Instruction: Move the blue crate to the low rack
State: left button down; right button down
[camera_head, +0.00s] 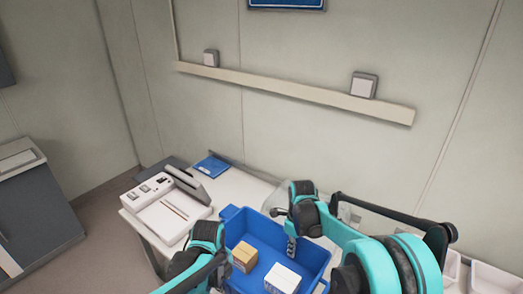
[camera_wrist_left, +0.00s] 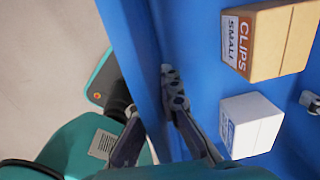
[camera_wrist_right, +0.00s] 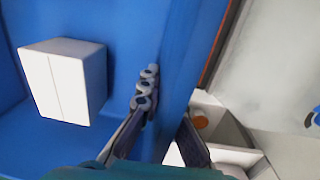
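The blue crate (camera_head: 317,262) is an open bin in the lower middle of the head view. A brown box marked CLIPS SMALL (camera_wrist_left: 268,42) and a white box (camera_wrist_right: 62,80) stand inside it. My left gripper (camera_wrist_left: 150,105) straddles the crate's left wall, one finger inside and one outside, and looks shut on it. My right gripper (camera_wrist_right: 165,105) straddles the opposite wall the same way and also looks shut on it. The outer fingertips are hidden behind the walls. The crate's underside is hidden. I see no rack that I can identify as the low rack.
A white bench (camera_head: 222,180) against the wall holds a white device (camera_head: 165,205) and a blue item (camera_head: 211,166). White bins (camera_head: 490,278) stand at the lower right; one holds an orange item (camera_wrist_right: 200,118). A grey cabinet (camera_head: 35,215) stands left, with open floor (camera_head: 110,240) between.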

aim_at(228, 244)
pick_arm(q)
jog(key=shift+s, duration=0.75)
pick_arm(e)
jog(key=shift+s, duration=0.7)
pick_arm(q)
jog(key=shift+f, duration=0.1)
